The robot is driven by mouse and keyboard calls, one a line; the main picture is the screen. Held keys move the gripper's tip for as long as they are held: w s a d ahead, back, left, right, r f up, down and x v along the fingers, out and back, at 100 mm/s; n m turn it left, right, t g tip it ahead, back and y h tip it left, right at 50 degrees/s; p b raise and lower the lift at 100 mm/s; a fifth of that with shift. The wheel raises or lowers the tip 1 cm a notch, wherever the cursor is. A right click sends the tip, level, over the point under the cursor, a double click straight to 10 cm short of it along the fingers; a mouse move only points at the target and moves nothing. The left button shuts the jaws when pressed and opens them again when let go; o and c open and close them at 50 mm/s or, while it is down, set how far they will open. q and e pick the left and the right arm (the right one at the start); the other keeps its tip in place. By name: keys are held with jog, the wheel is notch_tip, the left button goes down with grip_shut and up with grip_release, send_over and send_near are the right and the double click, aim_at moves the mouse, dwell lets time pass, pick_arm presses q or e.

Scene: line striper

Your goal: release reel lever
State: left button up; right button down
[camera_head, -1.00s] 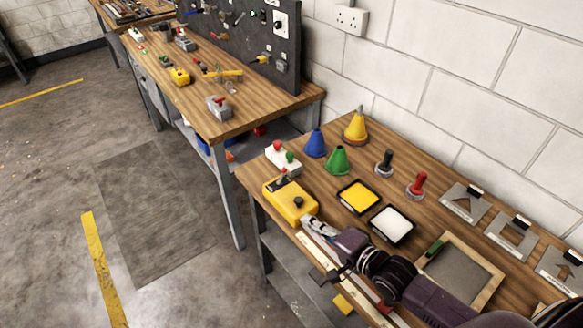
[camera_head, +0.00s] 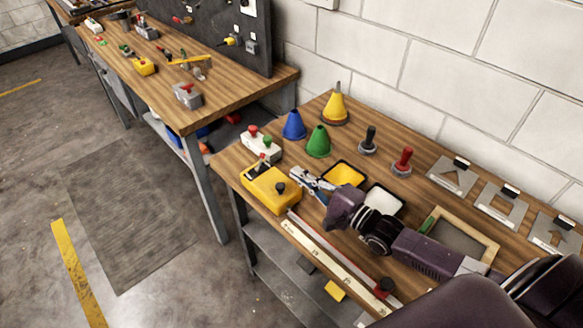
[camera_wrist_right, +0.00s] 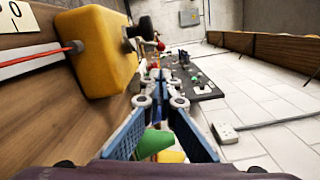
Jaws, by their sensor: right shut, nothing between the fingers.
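The yellow reel box (camera_head: 268,192) sits on the near workbench's left end. It has a black knob (camera_head: 280,187) on its top and a dark lever (camera_head: 260,167) at its far end. My right gripper (camera_head: 299,176) is shut and empty, just right of the box and apart from it. In the right wrist view, the yellow box (camera_wrist_right: 97,50) is at upper left with a black knob on a stem (camera_wrist_right: 140,29) sticking out. The fingertips (camera_wrist_right: 161,86) come together below and right of that knob. My left gripper is not in view.
A white box with red and green buttons (camera_head: 262,147) stands behind the reel. Blue (camera_head: 294,125), green (camera_head: 318,142) and yellow (camera_head: 335,108) cones stand further back. A yellow pad (camera_head: 345,173) and a white pad (camera_head: 384,199) lie under or beside my right arm. A long ruled strip (camera_head: 325,257) runs along the front edge.

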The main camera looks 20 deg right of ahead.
aim_at(276, 168)
jog(key=p+x, duration=0.1)
jog(key=x, duration=0.7)
jog(key=shift+p, duration=0.35)
jog(key=shift+w+a, duration=0.2)
jog(key=shift+w, duration=0.2)
jog(key=shift+w, duration=0.1)
